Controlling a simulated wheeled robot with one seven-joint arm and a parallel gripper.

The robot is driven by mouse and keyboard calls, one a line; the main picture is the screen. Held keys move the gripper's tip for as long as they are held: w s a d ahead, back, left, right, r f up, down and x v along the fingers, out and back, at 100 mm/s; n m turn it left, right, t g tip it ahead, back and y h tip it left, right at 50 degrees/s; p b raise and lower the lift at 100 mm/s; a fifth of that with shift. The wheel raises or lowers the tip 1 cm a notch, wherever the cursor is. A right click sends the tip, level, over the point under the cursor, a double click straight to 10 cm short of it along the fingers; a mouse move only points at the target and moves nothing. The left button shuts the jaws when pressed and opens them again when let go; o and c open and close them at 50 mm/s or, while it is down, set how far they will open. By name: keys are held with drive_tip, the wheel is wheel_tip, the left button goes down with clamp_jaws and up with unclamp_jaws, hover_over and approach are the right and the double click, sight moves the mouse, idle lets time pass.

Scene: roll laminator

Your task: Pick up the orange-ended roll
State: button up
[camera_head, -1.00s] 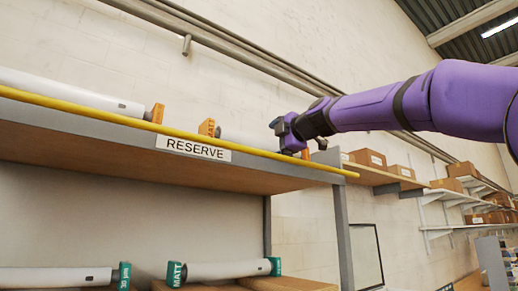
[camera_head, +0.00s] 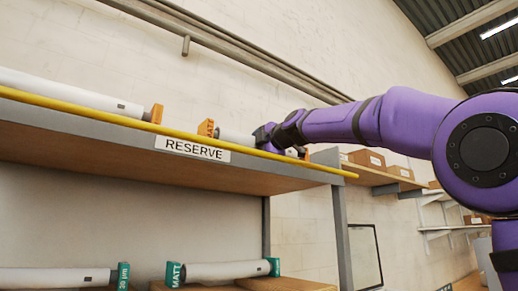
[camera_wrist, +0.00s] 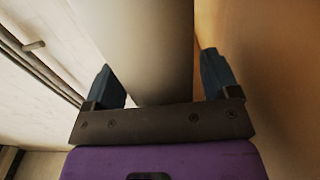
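A pale roll with orange ends (camera_head: 236,138) lies on the upper shelf marked RESERVE; its left end block (camera_head: 206,128) is marked MATT. My gripper (camera_head: 268,138) is at its right part and hides some of it. In the wrist view the grey roll (camera_wrist: 145,40) runs between the two blue fingers of my gripper (camera_wrist: 157,62), one on each side. The fingers are apart; a narrow gap shows beside the right finger, and contact on the left cannot be told. Another orange-ended roll (camera_head: 75,94) lies further left on the same shelf.
A yellow rail (camera_head: 100,112) runs along the front edge of the upper shelf (camera_head: 90,150). Green-ended rolls (camera_head: 55,277) (camera_head: 225,269) lie below. A wall with pipes (camera_head: 250,62) stands behind. Boxes (camera_head: 366,158) sit on shelves to the right.

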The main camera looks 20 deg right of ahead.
drive_tip(key=c, duration=1.2)
drive_tip(key=shift+r, duration=0.15)
wheel_tip(320, 180, up, 9)
drive_tip(key=shift+f, duration=0.1)
drive_tip(key=shift+r, duration=0.45)
drive_tip(key=shift+s, duration=0.15)
